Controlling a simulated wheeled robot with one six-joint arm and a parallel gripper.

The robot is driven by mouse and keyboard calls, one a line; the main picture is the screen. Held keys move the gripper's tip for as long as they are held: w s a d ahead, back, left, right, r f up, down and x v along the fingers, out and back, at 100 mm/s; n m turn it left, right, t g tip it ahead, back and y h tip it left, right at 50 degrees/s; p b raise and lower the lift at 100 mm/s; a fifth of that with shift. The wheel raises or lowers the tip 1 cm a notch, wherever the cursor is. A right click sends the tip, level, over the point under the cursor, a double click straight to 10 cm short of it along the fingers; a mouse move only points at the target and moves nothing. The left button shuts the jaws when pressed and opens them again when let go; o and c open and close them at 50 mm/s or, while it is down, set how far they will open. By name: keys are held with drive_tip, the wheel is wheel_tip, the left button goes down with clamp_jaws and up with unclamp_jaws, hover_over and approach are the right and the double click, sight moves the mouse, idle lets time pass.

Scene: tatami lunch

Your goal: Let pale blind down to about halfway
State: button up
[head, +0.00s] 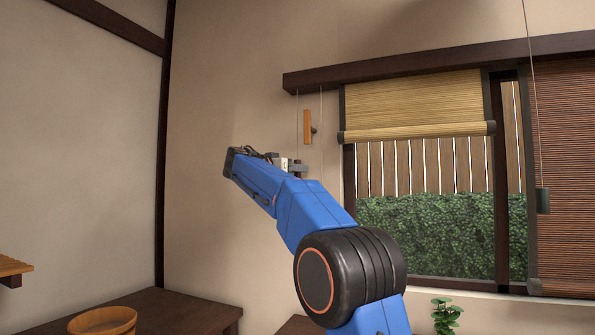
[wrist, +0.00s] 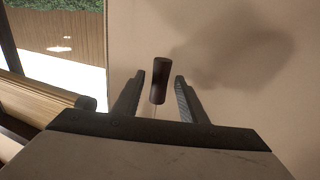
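The pale blind (head: 418,100) is a straw-coloured slatted blind over the upper part of the left window pane. Its dark-capped bottom bar (head: 418,132) hangs above the fence; the rolled edge (wrist: 40,90) also shows in the wrist view. My gripper (head: 300,168) is raised left of the blind, close to the wall and below the wooden wall piece. In the wrist view my gripper (wrist: 158,88) is open. A dark brown cylindrical cord pull (wrist: 159,80) appears between its fingers, with a gap on each side. Its depth is unclear, and my arm hides it in the head view.
An orange-brown wooden piece with a dark peg (head: 307,127) is on the wall beside thin cords. A darker reddish blind (head: 570,180) covers the right pane, with a dark green pull (head: 542,200) hanging before it. A wooden bowl (head: 102,320) and a plant (head: 446,315) stand below.

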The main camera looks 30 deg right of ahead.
drive_tip(key=shift+w+d, duration=0.25)
drive_tip(key=shift+d, duration=0.4)
drive_tip(key=shift+c, duration=0.5)
clamp_jaws()
wheel_tip(320, 180, down, 23)
drive_tip(key=shift+r, duration=0.2)
drive_tip(key=shift+o, duration=0.5)
unclamp_jaws()
drive_tip(key=v, duration=1.7)
drive_tip(key=shift+a, duration=0.2)
drive_tip(key=shift+s, duration=0.1)
